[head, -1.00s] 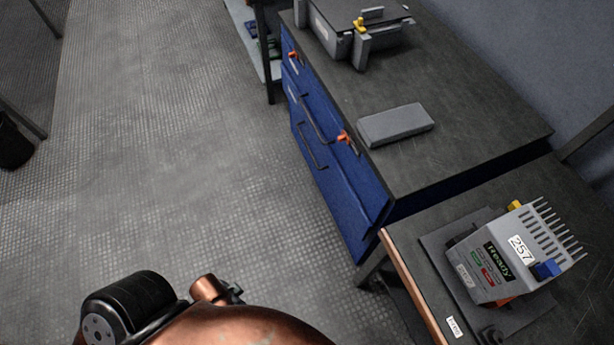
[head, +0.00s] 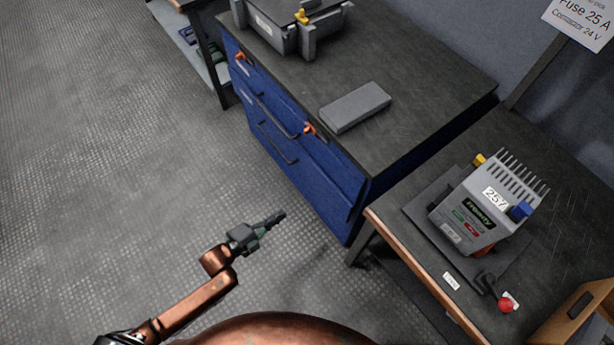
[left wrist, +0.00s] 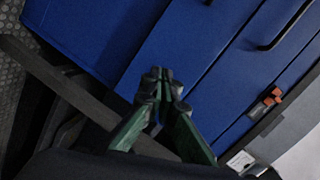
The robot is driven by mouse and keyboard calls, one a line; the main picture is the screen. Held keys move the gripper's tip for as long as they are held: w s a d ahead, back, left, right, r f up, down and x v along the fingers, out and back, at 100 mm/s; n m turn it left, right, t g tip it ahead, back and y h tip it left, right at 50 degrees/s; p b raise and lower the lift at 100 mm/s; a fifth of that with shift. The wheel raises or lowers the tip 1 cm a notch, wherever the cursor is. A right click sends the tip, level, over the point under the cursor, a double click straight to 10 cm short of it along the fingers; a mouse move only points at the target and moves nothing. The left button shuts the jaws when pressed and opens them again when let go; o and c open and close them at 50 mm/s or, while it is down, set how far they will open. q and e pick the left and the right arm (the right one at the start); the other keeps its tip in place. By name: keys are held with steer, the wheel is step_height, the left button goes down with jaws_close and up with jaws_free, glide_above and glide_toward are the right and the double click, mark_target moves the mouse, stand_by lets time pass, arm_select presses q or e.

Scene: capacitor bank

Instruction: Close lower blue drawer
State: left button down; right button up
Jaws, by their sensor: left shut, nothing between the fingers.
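The blue drawer cabinet (head: 330,178) stands under a dark worktop in the head view. The lower blue drawer (head: 300,178) has a dark bar handle (head: 278,146); I cannot tell exactly how far its front stands out. My left gripper (head: 281,215) is shut and empty, in front of the cabinet and apart from its lower right part. In the left wrist view, its green-sided fingers (left wrist: 162,76) are together, with blue drawer fronts (left wrist: 185,45) behind them. My right gripper is not in view.
A grey block (head: 355,106) and a grey device (head: 290,30) lie on the worktop. Orange clips (head: 310,129) stick out from the cabinet front. A wood-edged table (head: 400,245) with a labelled power unit (head: 480,205) stands at right. Floor at left is clear.

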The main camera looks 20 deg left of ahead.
arm_select(q)
steer(key=w+a+r+m+t+h, duration=0.1)
steer(key=w+r+m+h, duration=0.2)
steer(key=w+r+m, duration=0.15)
steer(key=b, duration=0.5)
glide_toward(317, 171)
steer(key=shift+m, duration=0.25)
steer(key=x, duration=0.5)
steer(key=shift+w+d+f, duration=0.25)
steer(key=shift+d+f, duration=0.05)
steer(key=shift+w+d+r, duration=0.2)
steer(key=shift+w+d, duration=0.15)
steer(key=shift+w, duration=0.1)
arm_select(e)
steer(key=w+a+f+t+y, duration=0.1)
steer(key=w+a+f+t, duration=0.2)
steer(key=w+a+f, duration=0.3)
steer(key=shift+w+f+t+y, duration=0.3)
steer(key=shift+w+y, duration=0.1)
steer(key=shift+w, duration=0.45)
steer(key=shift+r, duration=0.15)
